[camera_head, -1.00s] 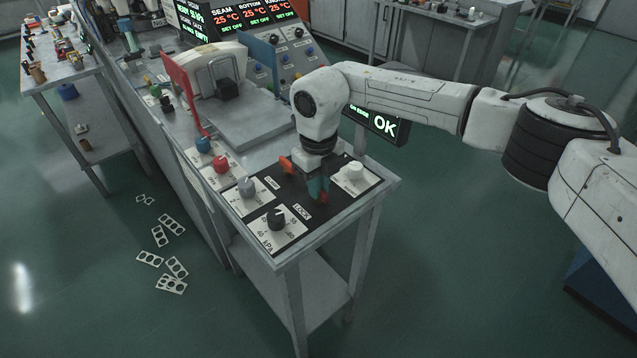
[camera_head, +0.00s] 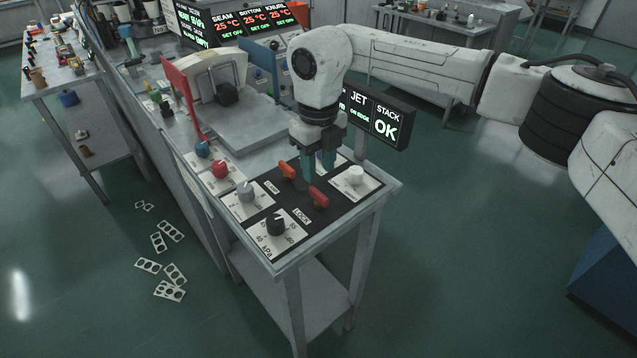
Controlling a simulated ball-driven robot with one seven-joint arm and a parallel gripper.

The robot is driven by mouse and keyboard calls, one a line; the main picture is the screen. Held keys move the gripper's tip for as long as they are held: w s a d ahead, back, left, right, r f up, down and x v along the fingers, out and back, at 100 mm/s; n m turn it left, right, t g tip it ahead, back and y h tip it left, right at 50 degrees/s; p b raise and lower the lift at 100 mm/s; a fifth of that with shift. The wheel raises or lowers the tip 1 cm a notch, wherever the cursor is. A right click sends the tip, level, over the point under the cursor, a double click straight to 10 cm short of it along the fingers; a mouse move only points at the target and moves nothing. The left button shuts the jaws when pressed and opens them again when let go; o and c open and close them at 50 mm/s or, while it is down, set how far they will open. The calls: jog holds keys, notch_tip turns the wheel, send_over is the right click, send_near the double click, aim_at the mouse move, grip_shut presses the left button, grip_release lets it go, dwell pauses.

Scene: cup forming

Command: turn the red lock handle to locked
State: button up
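The red lock handle (camera_head: 319,196) is a short bar on the black panel (camera_head: 340,201) at the near end of the bench, beside a LOCK label (camera_head: 302,214). It lies slanted, running from upper left to lower right in the picture.
A white knob (camera_head: 355,176), a grey knob (camera_head: 246,192) and a black dial (camera_head: 276,224) stand close by. A display reading OK (camera_head: 384,128) rises behind the bench.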

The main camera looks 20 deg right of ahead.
jog(key=shift+r, duration=2.05)
